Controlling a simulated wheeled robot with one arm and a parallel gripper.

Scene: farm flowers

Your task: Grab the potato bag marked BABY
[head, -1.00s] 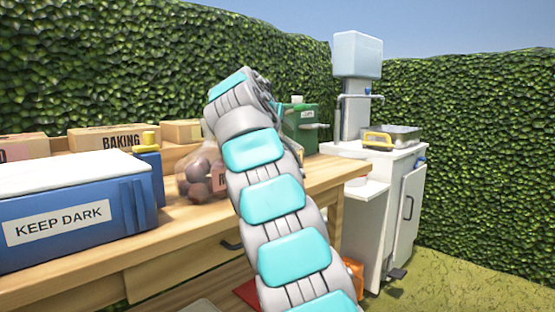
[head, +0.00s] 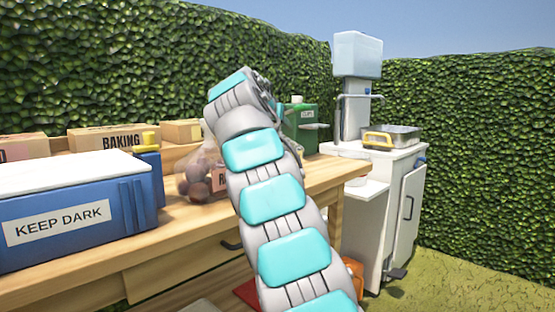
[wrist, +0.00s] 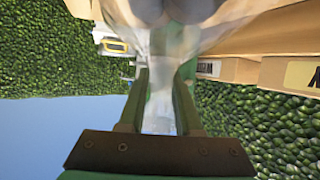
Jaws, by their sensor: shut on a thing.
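A clear bag of dark, round potatoes (head: 195,182) is at the worktable's top, just left of my arm in the head view. A pinkish label (head: 218,178) shows on it, but my arm hides most of the word, so I cannot read it whole. In the wrist view my gripper (wrist: 160,78) is shut on the bag's clear gathered neck (wrist: 162,62). The dark potatoes (wrist: 178,8) show at the top edge there. The head view hides my fingers behind the arm. I cannot tell whether the bag touches the table.
A blue KEEP DARK box (head: 70,228) stands at the left of the wooden table (head: 190,255). A BAKING carton (head: 112,139) and other cartons stand behind. A green container (head: 302,128) is right of my arm. A white scale cabinet (head: 405,195) stands further right.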

